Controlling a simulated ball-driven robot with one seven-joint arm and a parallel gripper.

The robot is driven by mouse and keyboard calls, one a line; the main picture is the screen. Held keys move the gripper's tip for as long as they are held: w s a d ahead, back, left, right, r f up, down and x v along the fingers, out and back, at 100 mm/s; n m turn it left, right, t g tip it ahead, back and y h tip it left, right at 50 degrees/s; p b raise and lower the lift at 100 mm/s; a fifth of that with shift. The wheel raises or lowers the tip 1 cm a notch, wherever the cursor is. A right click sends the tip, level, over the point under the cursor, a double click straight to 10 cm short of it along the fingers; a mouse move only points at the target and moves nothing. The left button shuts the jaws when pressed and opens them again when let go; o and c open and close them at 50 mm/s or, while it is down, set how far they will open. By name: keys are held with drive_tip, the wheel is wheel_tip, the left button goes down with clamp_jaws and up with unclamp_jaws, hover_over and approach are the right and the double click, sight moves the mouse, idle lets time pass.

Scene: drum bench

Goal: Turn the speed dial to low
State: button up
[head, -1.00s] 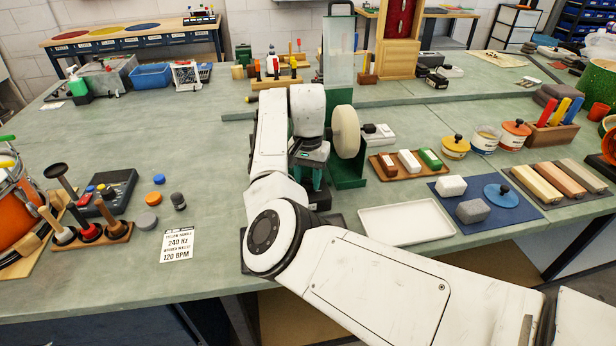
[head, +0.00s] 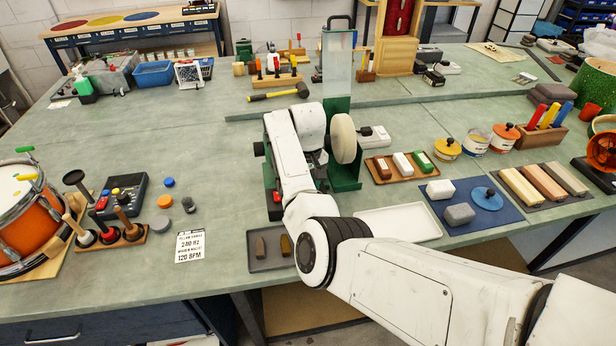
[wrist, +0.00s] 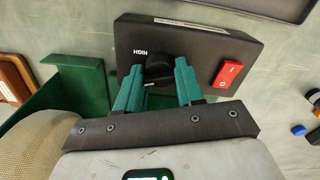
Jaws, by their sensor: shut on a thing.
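The speed dial (wrist: 160,68) is a round black knob on a black control box (wrist: 196,42) in the wrist view. The word HIGH is printed beside it, upside down in this view. My gripper (wrist: 158,72) has its two teal fingers on either side of the dial, shut on it. The lower part of the dial and any marking there are partly hidden by the fingers, and I cannot tell exactly where it points. A red rocker switch (wrist: 230,73) sits on the same box. In the head view my arm hides the dial and my gripper.
A pale grinding wheel (head: 343,139) on a green stand is just right of my arm. A grey tray with two small blocks (head: 262,262) lies in front. A white tray (head: 400,222) is to the right.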

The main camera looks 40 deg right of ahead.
drive_tip(key=n+p, duration=0.1)
drive_tip(key=n, duration=0.1)
drive_tip(key=n+p, duration=0.1)
drive_tip(key=shift+r+n, duration=0.2)
drive_tip(key=shift+n, duration=0.2)
drive_tip(key=n+p, duration=0.1)
drive_tip(key=n, duration=0.2)
drive_tip(key=shift+n, duration=0.3)
drive_tip(key=n+p, duration=0.1)
drive_tip(key=n, duration=0.2)
drive_tip(key=shift+n, duration=0.3)
drive_tip(key=shift+w+f+n+p, duration=0.15)
drive_tip(key=shift+n+p, duration=0.4)
drive_tip(key=shift+n, duration=1.35)
drive_tip(key=o, duration=1)
drive_tip(key=shift+o, duration=0.2)
wheel_tip(320, 180, up, 11)
drive_tip(key=b, duration=0.1)
drive_tip(key=shift+b, duration=0.3)
